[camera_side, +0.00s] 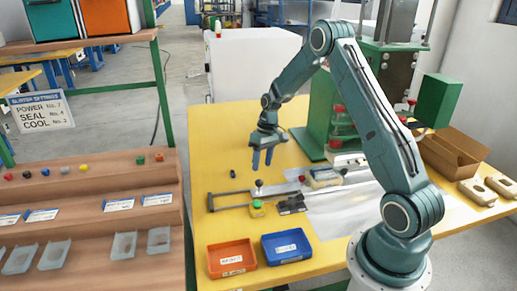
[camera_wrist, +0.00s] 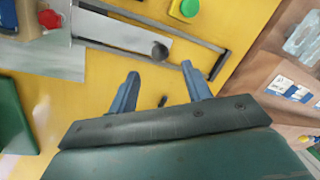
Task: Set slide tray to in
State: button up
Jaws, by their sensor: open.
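The slide tray shows in the wrist view as a flat pale plate (camera_wrist: 112,32) between dark rails (camera_wrist: 217,68), with a dark round knob (camera_wrist: 159,51) near its end. In the side view its dark rails (camera_side: 228,193) lie on the yellow table, and the knob (camera_side: 259,183) stands up from it. My gripper (camera_side: 262,160) points down above the table, just behind and above the knob. In the wrist view my gripper (camera_wrist: 160,72) has its two blue fingers apart with nothing between them. The knob lies just beyond the fingertips.
A green press (camera_side: 322,110) stands at the back right of the table. A green button box (camera_side: 257,207) sits in front of the rails. An orange bin (camera_side: 231,257) and a blue bin (camera_side: 286,247) stand at the front. A wooden stepped shelf (camera_side: 90,215) stands left. The back left tabletop is mostly clear.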

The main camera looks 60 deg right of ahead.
jog(key=shift+w+a+f, duration=0.1)
jog(key=shift+a+f, duration=0.15)
jog(key=shift+f, duration=0.9)
jog(key=shift+a+f, duration=0.2)
jog(key=shift+f, duration=1)
jog(key=shift+w+a+f, duration=0.1)
jog(key=shift+a+f, duration=0.15)
jog(key=shift+f, duration=0.9)
grip_shut()
